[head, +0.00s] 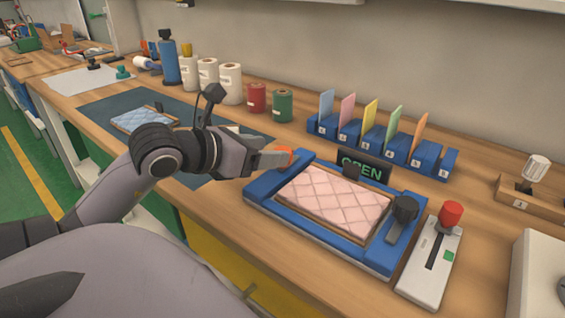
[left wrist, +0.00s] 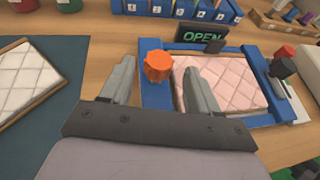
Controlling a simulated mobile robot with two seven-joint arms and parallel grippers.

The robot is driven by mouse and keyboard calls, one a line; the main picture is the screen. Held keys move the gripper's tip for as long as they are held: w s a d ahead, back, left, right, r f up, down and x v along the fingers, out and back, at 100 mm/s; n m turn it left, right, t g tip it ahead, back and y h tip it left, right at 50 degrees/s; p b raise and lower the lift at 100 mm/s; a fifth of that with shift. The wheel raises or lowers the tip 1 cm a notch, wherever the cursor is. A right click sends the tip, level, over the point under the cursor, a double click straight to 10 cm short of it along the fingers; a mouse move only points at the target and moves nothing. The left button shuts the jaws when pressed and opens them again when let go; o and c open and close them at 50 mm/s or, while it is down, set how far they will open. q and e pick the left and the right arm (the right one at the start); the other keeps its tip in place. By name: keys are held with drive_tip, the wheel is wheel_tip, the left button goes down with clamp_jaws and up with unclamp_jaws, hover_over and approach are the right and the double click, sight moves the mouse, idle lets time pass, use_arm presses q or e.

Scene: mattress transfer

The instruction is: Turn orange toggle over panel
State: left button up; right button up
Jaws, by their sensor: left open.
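The orange toggle (left wrist: 158,66) stands at the left end of a blue frame (left wrist: 153,97). The frame holds a pink quilted panel (left wrist: 222,84), also clear in the head view (head: 335,201). In the head view only a bit of the toggle (head: 289,155) shows past my left gripper (head: 280,157). In the left wrist view the open fingers (left wrist: 159,72) point toward the toggle, one to each side of it in the picture. I cannot tell whether they touch it. My right gripper is not in view.
An OPEN sign (head: 361,169) stands behind the frame. A black clamp knob (head: 404,209) is at its right end. A grey lever box with a red knob (head: 452,214) stands further right. A blue card rack (head: 398,151) is behind. A dark mat with a white quilted panel (left wrist: 27,82) lies left.

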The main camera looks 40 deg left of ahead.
use_arm(q)
drive_tip(key=shift+w+f, duration=0.1)
drive_tip(key=shift+w, duration=0.3)
drive_tip(key=shift+p+x, duration=0.35)
drive_tip(key=shift+x, duration=1.7)
drive_tip(key=c, duration=1)
